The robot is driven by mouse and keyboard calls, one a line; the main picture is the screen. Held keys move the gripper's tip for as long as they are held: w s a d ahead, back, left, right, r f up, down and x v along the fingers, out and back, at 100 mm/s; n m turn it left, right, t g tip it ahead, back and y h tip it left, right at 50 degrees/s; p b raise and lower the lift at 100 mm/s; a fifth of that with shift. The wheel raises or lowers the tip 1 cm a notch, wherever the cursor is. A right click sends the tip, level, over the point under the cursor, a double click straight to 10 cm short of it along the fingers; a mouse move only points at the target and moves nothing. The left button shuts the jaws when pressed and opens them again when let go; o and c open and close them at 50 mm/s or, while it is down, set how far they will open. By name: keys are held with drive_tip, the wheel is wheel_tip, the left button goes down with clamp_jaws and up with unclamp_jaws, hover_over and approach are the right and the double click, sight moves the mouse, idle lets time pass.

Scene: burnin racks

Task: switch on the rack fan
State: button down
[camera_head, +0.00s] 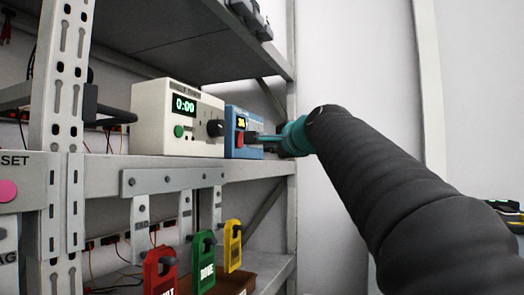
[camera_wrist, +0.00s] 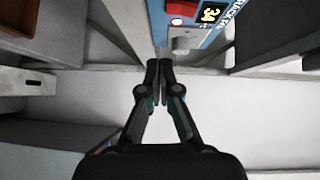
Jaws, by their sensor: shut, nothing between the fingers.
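A blue box (camera_head: 240,122) sits on the rack shelf, just right of a cream unit. In the head view my gripper (camera_head: 259,138) is at the box's right side.
The cream unit (camera_head: 178,119) shows 0:00, with a green button and black knob. Red (camera_head: 160,273), green (camera_head: 203,262) and yellow (camera_head: 232,246) tags hang below the shelf edge (camera_head: 120,170). A rack upright (camera_head: 291,190) stands behind my gripper.

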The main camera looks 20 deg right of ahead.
drive_tip(key=shift+s+d+f, duration=0.1)
drive_tip(key=shift+s+d, duration=0.05)
drive_tip(key=shift+s, duration=0.65)
drive_tip(key=shift+s+d+f, duration=0.1)
drive_tip(key=shift+s, duration=0.65)
drive_tip(key=s+f+n+g+h, duration=0.1)
drive_tip(key=s+f+n+g, duration=0.2)
drive_tip(key=f, duration=0.9)
drive_tip(key=s+f+n+g, duration=0.1)
drive_tip(key=f+n+g, duration=0.35)
drive_tip(key=f, duration=0.75)
drive_tip(key=s+a+f+n+g+p, duration=0.2)
drive_tip(key=s+f+n+p, duration=0.1)
drive_tip(key=s+f, duration=0.6)
drive_tip(key=s+a+f+n+g+h+p, duration=0.1)
drive_tip(key=s+f+n, duration=0.4)
drive_tip(key=s+f, duration=0.5)
drive_tip(key=s+a+g+p, duration=0.1)
drive_tip(key=s+p, duration=0.1)
drive_tip(key=s, duration=0.3)
drive_tip(key=shift+a+f, duration=0.3)
drive_tip(key=shift+a, duration=0.1)
